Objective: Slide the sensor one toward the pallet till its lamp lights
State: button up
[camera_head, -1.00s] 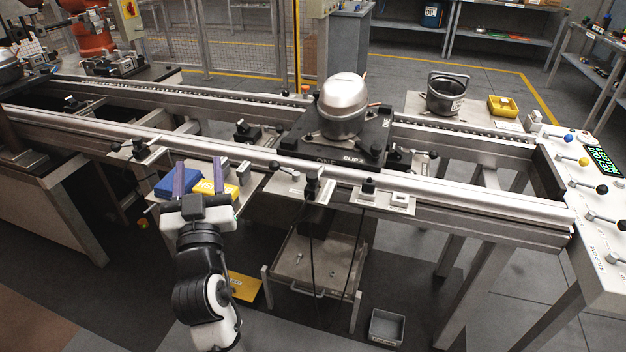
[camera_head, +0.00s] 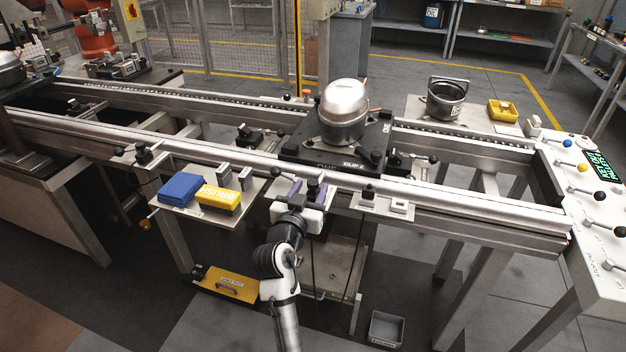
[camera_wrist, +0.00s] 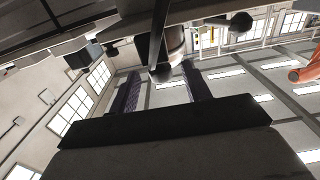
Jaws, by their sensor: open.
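The pallet (camera_head: 318,156), a dark plate marked with white lettering, sits on the conveyor and carries a silver compressor (camera_head: 343,112). My gripper (camera_head: 309,190) is at the near rail just in front of the pallet, fingers apart with nothing held. It covers most of a small bracket there, so I cannot tell if that is sensor one. Another small black sensor-like block (camera_head: 368,192) stands on a plate to the right. In the wrist view, a dark ball knob (camera_wrist: 160,73) on a rod shows between and beyond my finger tips. No lit lamp can be made out.
A shelf at left holds a blue box (camera_head: 180,190) and a yellow box (camera_head: 218,200). A ball-ended lever (camera_head: 432,160) sticks out right of the pallet. A panel with levers (camera_head: 603,215) is at far right. A grey bin (camera_head: 385,328) stands on the floor.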

jog(key=shift+x, duration=1.45)
jog(key=shift+c, duration=0.3)
grip_shut()
